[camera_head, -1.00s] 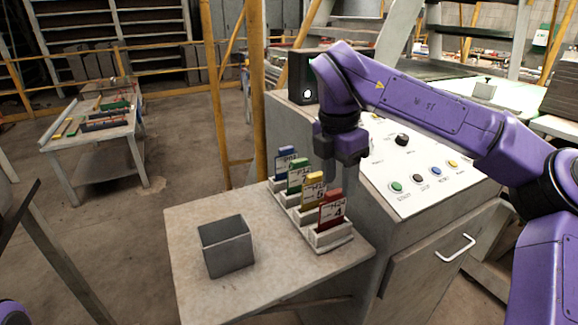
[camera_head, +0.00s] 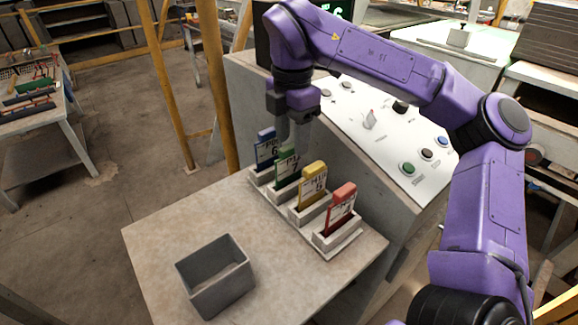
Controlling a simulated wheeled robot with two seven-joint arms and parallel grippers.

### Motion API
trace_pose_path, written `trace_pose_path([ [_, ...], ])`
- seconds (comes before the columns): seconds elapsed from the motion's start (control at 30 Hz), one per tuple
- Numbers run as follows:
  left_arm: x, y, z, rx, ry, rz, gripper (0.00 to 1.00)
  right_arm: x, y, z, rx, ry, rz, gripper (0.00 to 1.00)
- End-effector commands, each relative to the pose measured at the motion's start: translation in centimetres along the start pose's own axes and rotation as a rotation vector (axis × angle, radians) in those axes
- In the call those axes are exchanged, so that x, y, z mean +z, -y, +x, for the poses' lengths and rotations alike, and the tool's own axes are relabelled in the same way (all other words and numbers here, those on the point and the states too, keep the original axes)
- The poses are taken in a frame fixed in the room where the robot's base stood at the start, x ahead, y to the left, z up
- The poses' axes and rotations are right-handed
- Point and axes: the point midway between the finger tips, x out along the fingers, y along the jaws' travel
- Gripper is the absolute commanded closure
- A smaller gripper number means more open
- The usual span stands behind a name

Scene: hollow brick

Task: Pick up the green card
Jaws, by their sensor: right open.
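The green card (camera_head: 287,164) stands upright in a slot of the white card rack (camera_head: 331,243) on the table. It is between the blue card (camera_head: 266,150) and the yellow card (camera_head: 312,183); the red card (camera_head: 341,208) is nearest. My right gripper (camera_head: 294,140) points down just above the green card, its fingers open. The fingers cover the top of the green card, and I cannot tell whether they touch it. My left gripper is not in view.
A grey open box (camera_head: 214,280) stands on the table (camera_head: 165,238) left of the rack. A control panel (camera_head: 385,131) with buttons and knobs is right behind the rack. Yellow posts (camera_head: 168,90) rise behind the table.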

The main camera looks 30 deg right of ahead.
Motion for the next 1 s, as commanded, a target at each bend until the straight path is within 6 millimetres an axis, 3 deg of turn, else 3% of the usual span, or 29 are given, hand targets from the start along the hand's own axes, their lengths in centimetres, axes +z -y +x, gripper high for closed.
trace_pose_path([
  [0.23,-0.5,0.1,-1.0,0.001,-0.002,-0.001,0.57,-0.2,-0.1,4.2,-0.005,-0.001,-0.001,0.51],
  [0.5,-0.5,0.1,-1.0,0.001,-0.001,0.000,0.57,-0.3,-0.1,5.1,0.000,0.000,-0.002,0.51],
  [0.53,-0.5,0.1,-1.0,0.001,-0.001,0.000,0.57,-0.3,-0.1,5.1,0.000,0.000,-0.002,0.54],
  [0.67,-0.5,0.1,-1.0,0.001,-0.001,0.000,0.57,-0.3,-0.1,5.1,0.000,0.000,-0.002,0.97],
  [0.7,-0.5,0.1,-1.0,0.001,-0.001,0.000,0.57,-0.3,-0.1,5.1,0.000,0.000,-0.002,1.00],
  [1.0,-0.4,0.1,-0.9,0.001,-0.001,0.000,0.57,-0.3,-0.2,4.7,0.001,0.000,-0.003,1.00],
])
